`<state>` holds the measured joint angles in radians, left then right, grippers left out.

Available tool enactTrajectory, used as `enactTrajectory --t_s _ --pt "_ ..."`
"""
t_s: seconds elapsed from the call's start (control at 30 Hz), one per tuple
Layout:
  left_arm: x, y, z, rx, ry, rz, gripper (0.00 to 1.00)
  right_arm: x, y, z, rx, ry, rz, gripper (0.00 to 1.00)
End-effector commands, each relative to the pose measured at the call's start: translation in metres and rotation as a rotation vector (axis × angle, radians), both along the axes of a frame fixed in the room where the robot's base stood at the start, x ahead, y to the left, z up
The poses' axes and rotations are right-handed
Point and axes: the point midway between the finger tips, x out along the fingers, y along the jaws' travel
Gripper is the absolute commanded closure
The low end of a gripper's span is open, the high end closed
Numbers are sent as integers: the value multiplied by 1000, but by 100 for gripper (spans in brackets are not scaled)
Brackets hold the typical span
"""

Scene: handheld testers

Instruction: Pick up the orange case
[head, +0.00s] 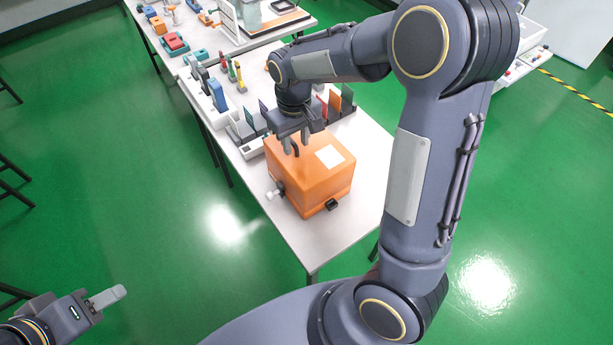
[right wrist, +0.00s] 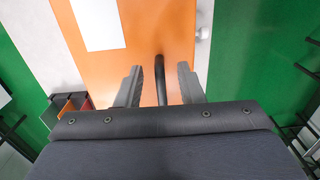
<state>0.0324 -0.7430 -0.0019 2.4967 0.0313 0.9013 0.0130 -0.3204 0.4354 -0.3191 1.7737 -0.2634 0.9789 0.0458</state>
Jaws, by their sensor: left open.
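The orange case (head: 310,185) stands on the white table, with a white label on its top and a dark handle (right wrist: 160,80) there. My right gripper (head: 296,145) is over the case's top, pointing down. In the right wrist view its two fingers (right wrist: 160,86) stand on either side of the handle, with a visible gap on each side. It is open. My left gripper (head: 107,297) is open and empty at the lower left of the head view, away from the table. Part of it is cut off or hidden.
The white table (head: 357,222) has free room in front of and right of the case. Behind the case are a rack with upright coloured plates (head: 341,102) and several handheld devices (head: 217,95). A white knob (head: 272,194) sticks out at the case's left side.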

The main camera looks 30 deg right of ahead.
Motion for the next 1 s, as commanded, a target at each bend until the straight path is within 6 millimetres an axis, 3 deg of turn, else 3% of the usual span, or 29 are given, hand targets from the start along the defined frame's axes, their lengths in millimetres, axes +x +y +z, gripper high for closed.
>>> enactTrajectory --t_s 0.17,0.43,0.7,1.0 --pt "0 0 2 0 0 0 59 -1 0 -21 0 3 -2 66" --pt "0 0 2 0 0 0 59 0 0 -23 0 0 -1 66" --pt "0 0 2 0 0 0 59 0 0 -23 1 -1 -1 100" --pt "0 0 2 0 0 0 59 0 0 -23 1 -1 -1 100"
